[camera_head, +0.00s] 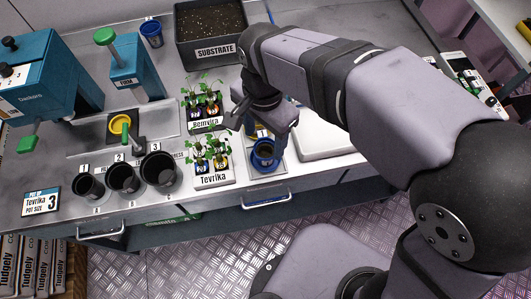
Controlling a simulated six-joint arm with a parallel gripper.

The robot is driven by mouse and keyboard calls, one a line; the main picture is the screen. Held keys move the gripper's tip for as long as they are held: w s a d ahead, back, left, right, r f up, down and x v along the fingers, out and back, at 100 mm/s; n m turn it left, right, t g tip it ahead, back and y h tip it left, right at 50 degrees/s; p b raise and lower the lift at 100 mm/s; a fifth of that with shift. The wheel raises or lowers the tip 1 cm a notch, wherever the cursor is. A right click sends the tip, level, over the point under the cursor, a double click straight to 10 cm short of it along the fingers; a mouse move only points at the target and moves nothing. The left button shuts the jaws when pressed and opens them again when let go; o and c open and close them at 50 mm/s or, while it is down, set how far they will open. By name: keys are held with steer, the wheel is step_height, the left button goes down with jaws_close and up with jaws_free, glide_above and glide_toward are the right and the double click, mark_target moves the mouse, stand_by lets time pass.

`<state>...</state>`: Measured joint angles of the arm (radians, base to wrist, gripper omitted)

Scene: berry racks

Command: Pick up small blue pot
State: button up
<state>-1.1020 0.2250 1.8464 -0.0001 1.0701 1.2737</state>
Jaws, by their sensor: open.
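A small blue pot (264,153) stands upright on a pale square plate at the bench's front edge, right of the Tevrika plants. Another blue pot (152,36), with a "1" label by it, stands at the back left of the bench. My gripper (246,116) is just behind and above the front pot, beside the Bemvira plants. It is open, and I see nothing held in it. My wrist hides part of the bench behind the front pot, and the fingertips are small and dark.
Black pots (123,179) stand in a front row at left. Potted seedlings labelled Tevrika (213,181) and Bemvira (203,126) stand close left of my gripper. A substrate bin (188,46) and teal machines (135,66) stand behind. A white tray (318,145) lies right.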

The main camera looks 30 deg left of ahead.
mark_target(264, 151)
steer(key=shift+f+p, duration=0.95)
steer(key=shift+f, duration=2.55)
steer(key=c, duration=1)
